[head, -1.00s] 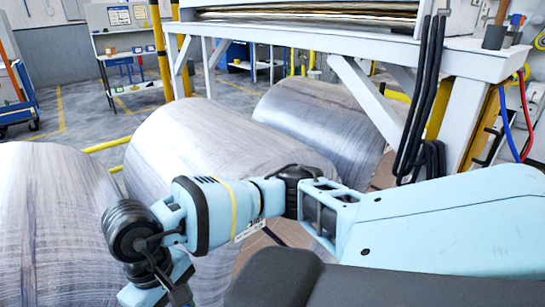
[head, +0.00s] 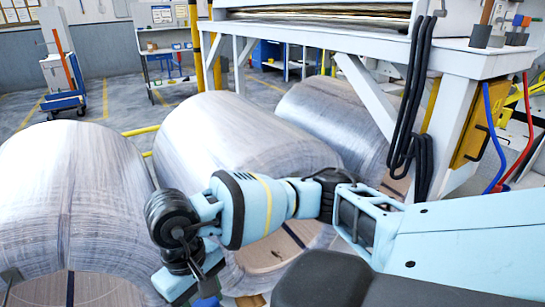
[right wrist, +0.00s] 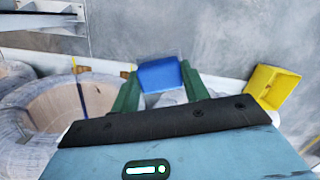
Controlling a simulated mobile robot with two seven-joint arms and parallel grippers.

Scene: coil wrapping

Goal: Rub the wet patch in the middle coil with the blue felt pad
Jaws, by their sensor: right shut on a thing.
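Three large wrapped coils lie side by side in the head view. The middle coil (head: 235,130) is behind my right forearm, and part of its tan round end (head: 262,256) shows below the arm. I cannot make out a wet patch on it. In the right wrist view my right gripper (right wrist: 160,76) has its green fingers shut on the blue felt pad (right wrist: 158,73), away from any coil surface I can see. A bit of blue, likely the pad, shows at the head view's bottom edge (head: 207,301). My left gripper is not in view.
The left coil (head: 65,195) and right coil (head: 335,125) flank the middle one. A white machine frame (head: 370,95) with hanging black cables (head: 412,110) stands behind at right. A yellow box-like object (right wrist: 272,87) is right of the pad in the wrist view. Grey floor lies beyond.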

